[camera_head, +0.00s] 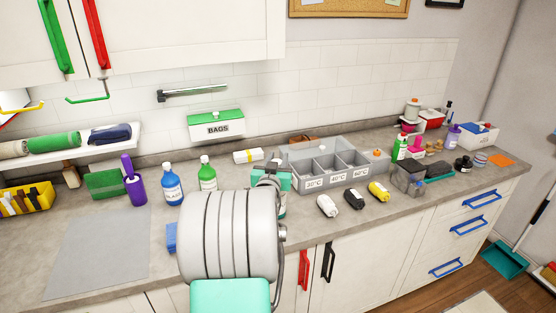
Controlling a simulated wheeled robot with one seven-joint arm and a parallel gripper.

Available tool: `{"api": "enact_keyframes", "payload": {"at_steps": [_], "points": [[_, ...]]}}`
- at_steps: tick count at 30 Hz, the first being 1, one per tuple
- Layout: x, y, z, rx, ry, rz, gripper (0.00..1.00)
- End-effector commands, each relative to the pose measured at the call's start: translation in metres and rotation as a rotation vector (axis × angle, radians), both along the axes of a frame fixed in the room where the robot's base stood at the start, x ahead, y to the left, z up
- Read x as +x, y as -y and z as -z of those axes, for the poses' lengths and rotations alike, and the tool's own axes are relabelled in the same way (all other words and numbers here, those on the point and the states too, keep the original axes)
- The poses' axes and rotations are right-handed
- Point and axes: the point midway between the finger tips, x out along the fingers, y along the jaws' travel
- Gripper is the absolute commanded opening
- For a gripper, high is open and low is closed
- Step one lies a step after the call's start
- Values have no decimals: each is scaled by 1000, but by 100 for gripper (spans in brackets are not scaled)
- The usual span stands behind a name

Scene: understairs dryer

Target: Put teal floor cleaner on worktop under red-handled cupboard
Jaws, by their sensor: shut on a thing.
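The teal floor cleaner (285,182) shows as a teal patch just right of my large arm link, above the grey worktop (110,250). Most of it is hidden by my arm. My gripper (270,178) is largely hidden too and is shut on the teal cleaner. Whether its base touches the worktop cannot be told. A wall cupboard at upper left has a red handle (95,33) beside a green handle (56,36). A lower cupboard door also has a red handle (304,269), beside a black one (328,261).
The grey mat (100,258) at front left is bare.

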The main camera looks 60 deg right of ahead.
Motion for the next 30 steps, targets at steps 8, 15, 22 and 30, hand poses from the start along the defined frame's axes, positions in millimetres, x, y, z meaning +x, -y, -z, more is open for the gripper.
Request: {"api": "enact_keyframes", "payload": {"at_steps": [8, 15, 22, 30], "points": [[0, 0, 1, 0, 0, 0, 49], [0, 0, 1, 0, 0, 0, 52], [-4, -17, -1, -2, 1, -2, 52], [-21, -82, 0, -3, 2, -3, 52]]}}
